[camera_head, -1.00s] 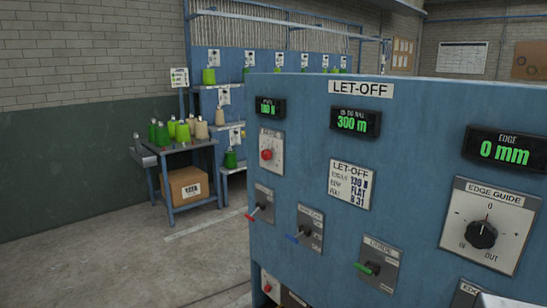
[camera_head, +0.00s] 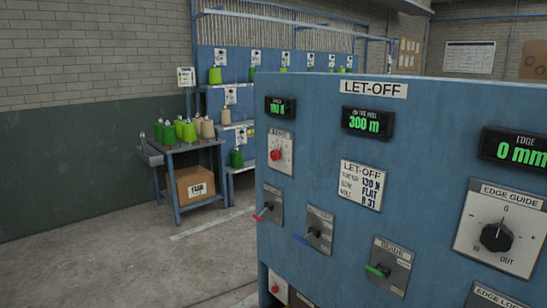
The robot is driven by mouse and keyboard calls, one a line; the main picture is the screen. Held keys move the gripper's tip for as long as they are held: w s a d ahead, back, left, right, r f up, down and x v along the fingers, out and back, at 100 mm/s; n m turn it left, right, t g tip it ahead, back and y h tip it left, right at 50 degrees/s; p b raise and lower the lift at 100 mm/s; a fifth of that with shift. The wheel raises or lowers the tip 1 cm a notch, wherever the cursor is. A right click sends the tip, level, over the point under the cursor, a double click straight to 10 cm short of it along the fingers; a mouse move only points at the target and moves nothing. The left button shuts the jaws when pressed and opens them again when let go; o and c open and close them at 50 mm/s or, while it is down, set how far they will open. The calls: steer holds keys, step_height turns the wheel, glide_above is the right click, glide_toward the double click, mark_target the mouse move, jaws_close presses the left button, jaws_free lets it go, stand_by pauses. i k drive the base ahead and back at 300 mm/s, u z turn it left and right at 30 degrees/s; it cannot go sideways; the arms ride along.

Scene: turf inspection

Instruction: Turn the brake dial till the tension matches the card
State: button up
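The blue LET-OFF panel (camera_head: 330,195) fills the right half of the view. A dial with a red knob (camera_head: 276,155) sits on a pale plate at the panel's upper left; its label is too small to read surely. The small display (camera_head: 281,107) above it shows green figures, perhaps 180 N, not sharp. The white LET-OFF card (camera_head: 361,187) reads 130 N, FLAT and B 31. My gripper is not in view.
Red, blue and green levers (camera_head: 379,271) stick out below the card. An edge guide dial (camera_head: 496,237) is at the right, under a 0 mm display (camera_head: 515,147). The concrete floor (camera_head: 130,245) at left is open.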

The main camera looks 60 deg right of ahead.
mark_target(275, 155)
steer(key=u, duration=0.05)
steer(key=i, duration=1)
steer(key=z, duration=0.05)
